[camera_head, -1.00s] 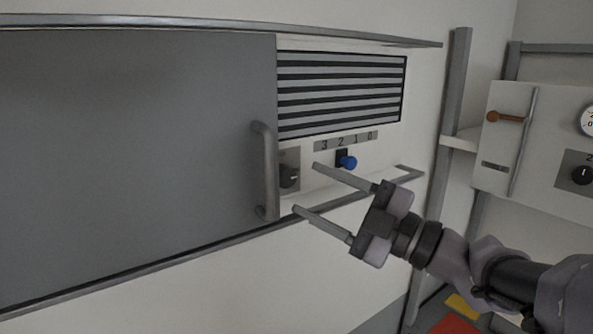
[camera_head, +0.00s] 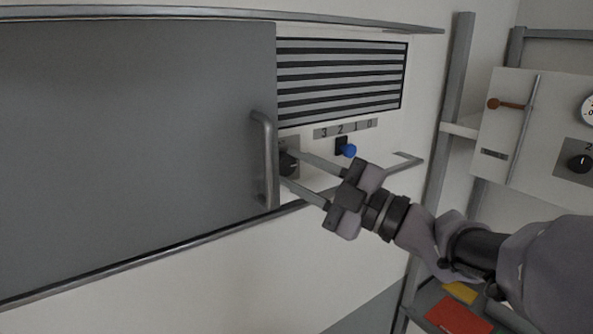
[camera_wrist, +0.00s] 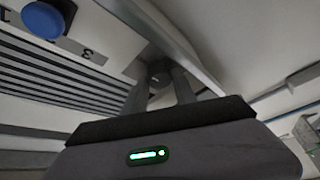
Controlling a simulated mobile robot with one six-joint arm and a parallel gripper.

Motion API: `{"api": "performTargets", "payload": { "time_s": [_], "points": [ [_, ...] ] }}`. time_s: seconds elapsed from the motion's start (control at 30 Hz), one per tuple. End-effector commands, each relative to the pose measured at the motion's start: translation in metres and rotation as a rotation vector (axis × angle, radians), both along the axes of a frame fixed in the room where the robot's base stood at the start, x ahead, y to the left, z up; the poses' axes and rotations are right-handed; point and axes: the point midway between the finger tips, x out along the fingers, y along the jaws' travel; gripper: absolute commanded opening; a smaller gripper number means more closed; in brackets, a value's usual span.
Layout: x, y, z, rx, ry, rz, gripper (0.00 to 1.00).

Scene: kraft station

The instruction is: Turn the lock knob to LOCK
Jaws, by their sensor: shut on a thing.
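The dark lock knob (camera_head: 287,163) sits on a small grey plate (camera_head: 293,144) just right of the cabinet door's handle. My gripper (camera_head: 287,166) reaches to it from the lower right, with one finger above and one below, and is shut on the knob. In the wrist view the fingers (camera_wrist: 160,88) close on the dark round knob (camera_wrist: 159,70). The plate's lettering and the knob's pointer are too small or covered to read.
The grey door (camera_head: 130,140) with its upright handle (camera_head: 265,160) stands close left of my fingers. A blue knob (camera_head: 349,151) on a 3-2-1-0 scale is just above my gripper; it also shows in the wrist view (camera_wrist: 43,20). A rail (camera_head: 410,160) runs below.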

Motion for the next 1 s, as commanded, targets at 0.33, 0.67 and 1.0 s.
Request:
{"api": "performTargets", "payload": {
  "time_s": [0.33, 0.67, 1.0],
  "points": [
    [0.0000, -0.0003, -0.0011, -0.103, -0.070, 0.000, 0.00],
    [0.0004, -0.0010, 0.0021, -0.348, -0.235, 0.000, 0.00],
    [0.0000, -0.0003, 0.0064, -0.616, -0.415, 0.002, 0.00]
  ]
}}
